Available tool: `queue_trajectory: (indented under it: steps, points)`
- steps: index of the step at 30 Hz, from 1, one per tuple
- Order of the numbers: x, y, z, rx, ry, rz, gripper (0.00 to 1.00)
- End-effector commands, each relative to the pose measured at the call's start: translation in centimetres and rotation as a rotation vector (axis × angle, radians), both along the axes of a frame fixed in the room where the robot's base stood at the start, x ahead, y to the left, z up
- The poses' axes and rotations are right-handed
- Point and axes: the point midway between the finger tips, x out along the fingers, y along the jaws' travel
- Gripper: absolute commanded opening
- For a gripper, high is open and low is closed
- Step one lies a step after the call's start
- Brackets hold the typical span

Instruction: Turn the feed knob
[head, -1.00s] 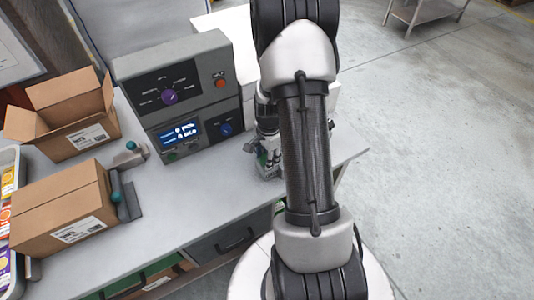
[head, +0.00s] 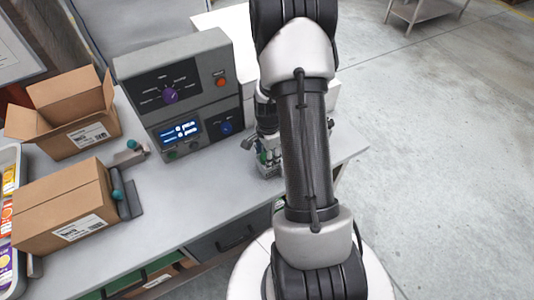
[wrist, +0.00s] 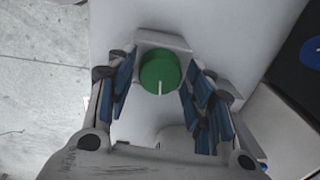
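A round green knob (wrist: 160,74) with a white pointer line shows in the wrist view, on a pale mount. My gripper (wrist: 160,85) is open, with blue-padded fingers on either side of this knob. The right pads look close to its edge; contact cannot be told. In the head view my gripper (head: 267,153) is low over the bench, right of a grey control box (head: 205,62). The box carries a purple knob (head: 170,96) and a blue knob (head: 226,128). Labels are too small to read, so I cannot tell which knob is named feed.
The box has a red button (head: 221,82) and a lit display (head: 180,131). An open carton (head: 88,110) and a closed carton (head: 62,205) stand at the left of the bench (head: 180,210). A metal side table (head: 425,14) stands on the open floor behind.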

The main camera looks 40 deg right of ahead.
Motion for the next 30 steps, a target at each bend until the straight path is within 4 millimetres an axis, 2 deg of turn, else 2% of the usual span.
queue_trajectory:
  steps: [3, 11, 15, 20, 24, 30]
  points:
    - [0.0, 0.0, 0.0, 0.000, 0.000, 0.000, 0.58]
    - [0.0, 0.0, 0.0, 0.000, 0.001, 0.000, 0.58]
    - [0.0, 0.0, 0.6, 0.000, -0.001, 0.000, 0.58]
    - [-0.1, 0.0, 3.2, -0.002, -0.005, 0.000, 0.58]
    - [-0.2, 0.0, 6.4, -0.003, -0.005, 0.001, 0.58]
    - [-0.5, 0.1, 10.1, -0.003, -0.003, 0.000, 0.58]
